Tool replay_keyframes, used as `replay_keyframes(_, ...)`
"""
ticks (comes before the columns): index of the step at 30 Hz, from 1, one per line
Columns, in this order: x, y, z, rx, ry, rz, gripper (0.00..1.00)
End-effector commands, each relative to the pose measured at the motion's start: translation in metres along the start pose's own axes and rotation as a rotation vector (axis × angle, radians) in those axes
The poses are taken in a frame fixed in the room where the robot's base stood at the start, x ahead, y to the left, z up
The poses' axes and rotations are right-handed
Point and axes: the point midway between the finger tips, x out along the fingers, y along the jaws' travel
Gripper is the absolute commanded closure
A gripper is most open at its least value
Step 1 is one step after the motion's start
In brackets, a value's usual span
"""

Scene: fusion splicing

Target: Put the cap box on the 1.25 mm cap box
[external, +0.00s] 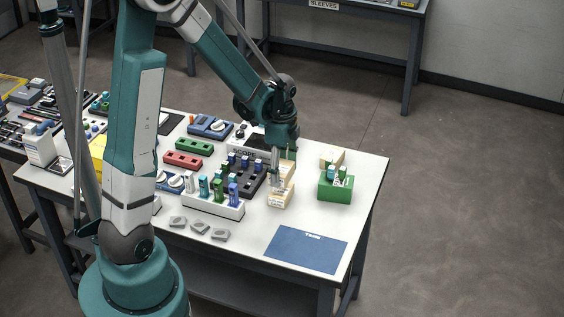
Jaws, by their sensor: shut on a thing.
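My gripper (276,182) points down over the right half of the white table and is shut on a beige box (288,171), which I take to be the cap box; the fingers hide part of it. A second beige box (280,200) with a small printed label shows directly below and in front of the fingers. The label is too small to read, so I cannot tell if it is the 1.25 mm cap box. I cannot tell whether the two boxes touch. Another beige box (332,157) stands to the right, behind a green box.
The green box (336,190) with small bottles stands right of my gripper. A dark rack (250,182) and a white rack of coloured vials (213,206) are close on the left. A blue mat (306,250) lies in front. The table's right edge is clear.

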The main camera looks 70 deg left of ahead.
Motion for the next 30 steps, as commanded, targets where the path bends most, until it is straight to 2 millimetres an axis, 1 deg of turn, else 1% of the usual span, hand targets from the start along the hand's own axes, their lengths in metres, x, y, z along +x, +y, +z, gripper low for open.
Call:
replay_keyframes(8, 0.001, 0.0, 0.0, 0.0, 0.0, 0.0, 0.58)
replay_keyframes(11, 0.007, 0.0, 0.0, 0.0, 0.0, 0.0, 0.58)
replay_keyframes(21, 0.038, 0.0, 0.0, 0.0, 0.0, 0.0, 0.58)
replay_keyframes(24, 0.041, 0.0, 0.0, 0.0, 0.0, 0.0, 0.58)
replay_keyframes(30, 0.041, 0.0, 0.0, 0.0, 0.0, 0.0, 0.58)
